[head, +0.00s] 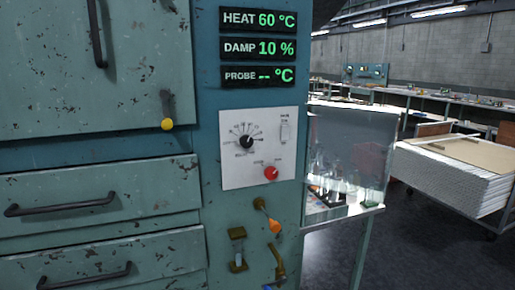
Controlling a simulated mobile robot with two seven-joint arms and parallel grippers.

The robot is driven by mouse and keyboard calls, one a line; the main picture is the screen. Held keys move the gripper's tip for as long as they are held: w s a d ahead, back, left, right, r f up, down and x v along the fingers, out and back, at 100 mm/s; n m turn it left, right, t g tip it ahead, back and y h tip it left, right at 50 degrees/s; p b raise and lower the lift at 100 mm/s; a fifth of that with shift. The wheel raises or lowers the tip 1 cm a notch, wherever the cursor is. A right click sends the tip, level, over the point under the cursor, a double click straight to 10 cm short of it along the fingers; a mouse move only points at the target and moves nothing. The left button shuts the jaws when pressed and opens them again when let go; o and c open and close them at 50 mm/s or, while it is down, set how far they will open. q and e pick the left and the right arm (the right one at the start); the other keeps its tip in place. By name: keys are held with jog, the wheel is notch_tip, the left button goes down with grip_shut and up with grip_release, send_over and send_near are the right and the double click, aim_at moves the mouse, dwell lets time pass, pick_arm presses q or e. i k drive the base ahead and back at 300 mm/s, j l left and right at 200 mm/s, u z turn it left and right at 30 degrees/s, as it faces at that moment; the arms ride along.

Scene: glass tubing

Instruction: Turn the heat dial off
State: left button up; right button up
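The heat dial appears to be the black knob (246,142) with a printed scale around it, on a white control panel (232,178) on the blue-green cabinet front. Its pointer direction and the scale marks are too small to read. A red knob (271,173) sits below it to the right, and a small pale switch (285,132) is at the upper right of the panel. The heat display (258,20) above reads 60 °C. Neither of my grippers shows in the head view.
Displays below read DAMP 10 % (258,48) and PROBE -- °C (258,76). An orange-tipped lever (274,226) and brass fittings (238,250) stick out below the panel. Drawers with black handles (60,203) are at left. A glassware table (345,213) and loaded cart (455,178) stand right.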

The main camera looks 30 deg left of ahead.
aim_at(246, 141)
jog(key=i+u, duration=0.1)
jog(key=u, duration=0.65)
